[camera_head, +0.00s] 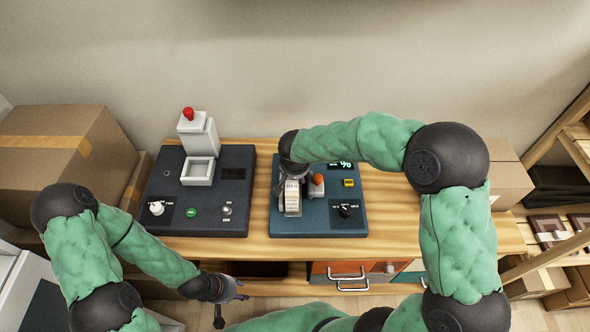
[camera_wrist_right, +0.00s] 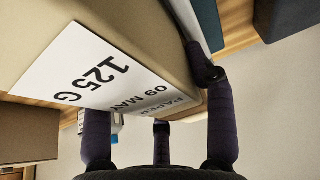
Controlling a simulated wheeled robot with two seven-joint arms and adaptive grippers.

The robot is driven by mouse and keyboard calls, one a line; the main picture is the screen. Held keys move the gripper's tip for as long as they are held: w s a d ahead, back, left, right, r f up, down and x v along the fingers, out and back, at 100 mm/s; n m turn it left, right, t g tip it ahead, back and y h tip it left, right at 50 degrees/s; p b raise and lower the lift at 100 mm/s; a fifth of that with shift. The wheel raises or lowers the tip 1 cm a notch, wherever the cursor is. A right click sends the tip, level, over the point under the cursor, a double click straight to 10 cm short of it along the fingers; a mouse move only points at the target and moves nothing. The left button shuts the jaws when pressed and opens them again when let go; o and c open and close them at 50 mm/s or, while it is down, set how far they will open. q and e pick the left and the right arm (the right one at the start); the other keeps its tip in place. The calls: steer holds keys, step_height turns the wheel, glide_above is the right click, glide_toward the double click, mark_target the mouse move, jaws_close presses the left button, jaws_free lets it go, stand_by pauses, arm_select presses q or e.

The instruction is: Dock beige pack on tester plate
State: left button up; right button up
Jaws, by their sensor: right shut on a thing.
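The beige pack (camera_head: 292,199) stands at the left part of the blue tester plate (camera_head: 316,228) in the head view. In the right wrist view the pack (camera_wrist_right: 120,30) fills the upper left, with a white label reading "125 G" and "09 MAY". My right gripper (camera_wrist_right: 160,115) is shut on the pack from above; its forearm covers the far part of the plate. Whether the pack touches the plate is hidden. My left gripper (camera_head: 231,298) hangs in front of the table's front edge, away from the pack; its finger opening is too small to tell.
A dark press unit (camera_head: 215,214) with a red-topped column and knobs stands left of the plate. The plate carries an orange-topped post (camera_head: 316,185), a yellow button (camera_head: 349,183), a dial and a display. Cardboard boxes (camera_head: 70,150) stand at the left.

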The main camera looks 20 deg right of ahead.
steer(key=shift+r+b, duration=0.1)
steer(key=shift+b, duration=0.7)
stand_by(1.3)
steer(key=shift+f+b, duration=0.65)
steer(key=o, duration=1.2)
steer(key=shift+s, duration=0.1)
steer(key=shift+p+v, duration=2.25)
steer(key=shift+v, duration=3.3)
steer(key=shift+r, duration=0.1)
